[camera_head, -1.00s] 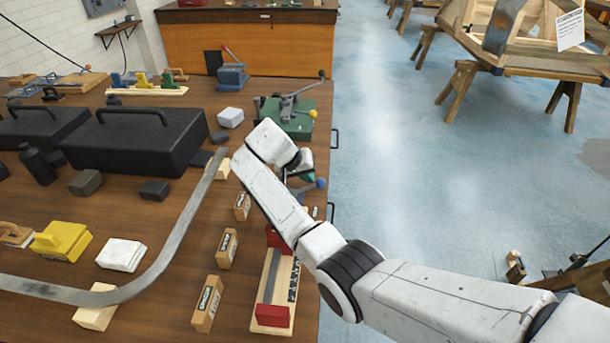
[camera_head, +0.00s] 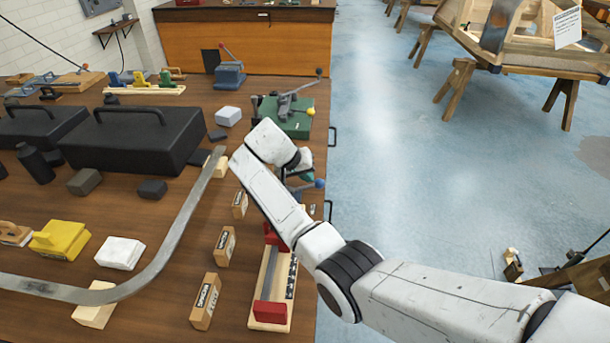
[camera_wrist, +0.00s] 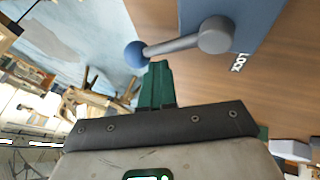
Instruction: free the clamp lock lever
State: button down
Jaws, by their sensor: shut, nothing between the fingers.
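The lock lever (camera_wrist: 178,44) is a grey arm with a blue ball knob (camera_wrist: 137,53) at its end and a round pivot at the other. It is mounted on a blue block (camera_wrist: 255,22), with a "LOCK" label (camera_wrist: 238,62) beside it. My gripper (camera_wrist: 158,68) has green fingers, shut and empty. In the wrist view the fingertips appear just beside the lever arm, close to the knob; I cannot tell whether they touch. In the head view the blue knob (camera_head: 319,183) shows to the right of my gripper (camera_head: 308,177), and my arm hides much of the clamp.
A green-based clamp device (camera_head: 290,122) stands behind my gripper on the bench. A bent metal strip (camera_head: 165,250), wooden blocks (camera_head: 206,300) and a red-ended wooden fixture (camera_head: 270,312) lie nearer. Black cases (camera_head: 135,145) stand left. Open floor lies right of the bench edge.

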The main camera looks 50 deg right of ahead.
jog(key=shift+s+d+f, duration=0.15)
jog(key=shift+s+d, duration=0.35)
jog(key=shift+d, duration=0.05)
jog(key=shift+s+d, duration=0.15)
jog(key=shift+d, duration=0.3)
jog(key=shift+a, duration=0.6)
